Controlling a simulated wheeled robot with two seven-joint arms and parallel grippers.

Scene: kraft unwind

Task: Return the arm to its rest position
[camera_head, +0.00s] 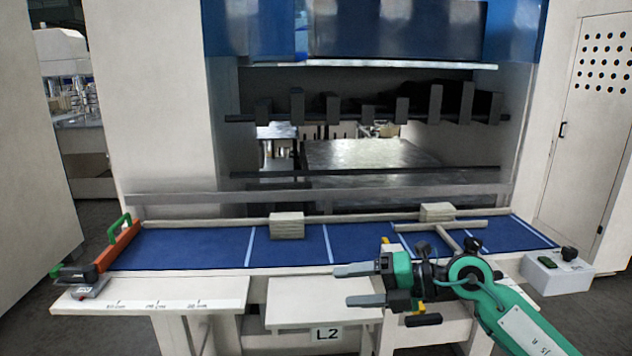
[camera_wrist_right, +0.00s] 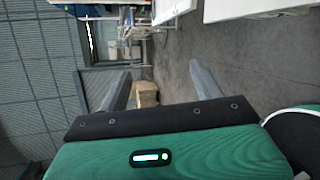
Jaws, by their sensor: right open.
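My right gripper (camera_head: 352,285) is in front of the bench in the head view, its arm coming in from the lower right. Its two grey fingers point left, apart from each other, with nothing between them. In the right wrist view the fingers of the same gripper (camera_wrist_right: 160,88) stand wide apart and empty, with the floor and a distant brown box (camera_wrist_right: 147,93) beyond them. My left gripper and left arm do not show.
A blue-topped bench (camera_head: 200,247) runs along the machine, with two beige blocks (camera_head: 287,226) (camera_head: 437,212) on it. An orange and green tool (camera_head: 118,243) lies at its left end. A control box (camera_head: 556,273) sits at the right. A white ledge marked L2 (camera_head: 325,318) is close by the gripper.

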